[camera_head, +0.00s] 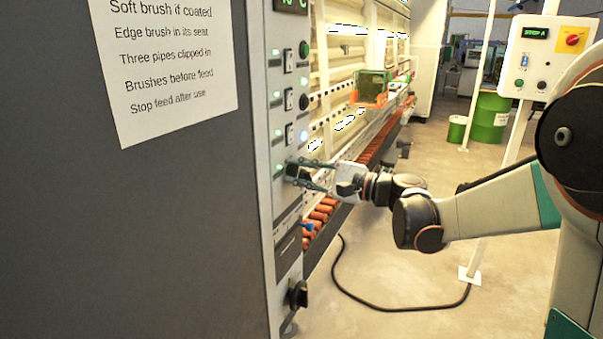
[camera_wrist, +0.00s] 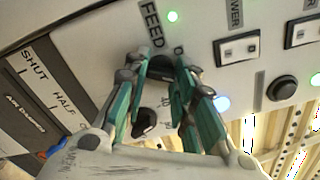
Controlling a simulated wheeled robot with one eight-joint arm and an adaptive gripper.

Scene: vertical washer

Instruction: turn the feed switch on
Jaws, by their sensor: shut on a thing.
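The feed switch (camera_wrist: 160,68) is a dark rotary knob on the pale control panel, under the FEED label (camera_wrist: 151,22). It is partly hidden by my fingers. My gripper (camera_wrist: 158,72) has its two teal fingers on either side of the knob and is shut on it. In the head view my gripper (camera_head: 298,174) reaches in from the right to the panel edge and covers most of the switch. A green lamp (camera_wrist: 172,16) is lit beside the FEED label. The exact angle of the knob is hard to tell.
The control panel (camera_head: 283,250) holds rocker switches, a black button (camera_wrist: 281,88), a lit bluish-white lamp (camera_wrist: 222,103) and a lower black knob (camera_head: 297,294). A stop box (camera_head: 545,60) stands on a post at right. A cable (camera_head: 390,307) lies on the otherwise open floor.

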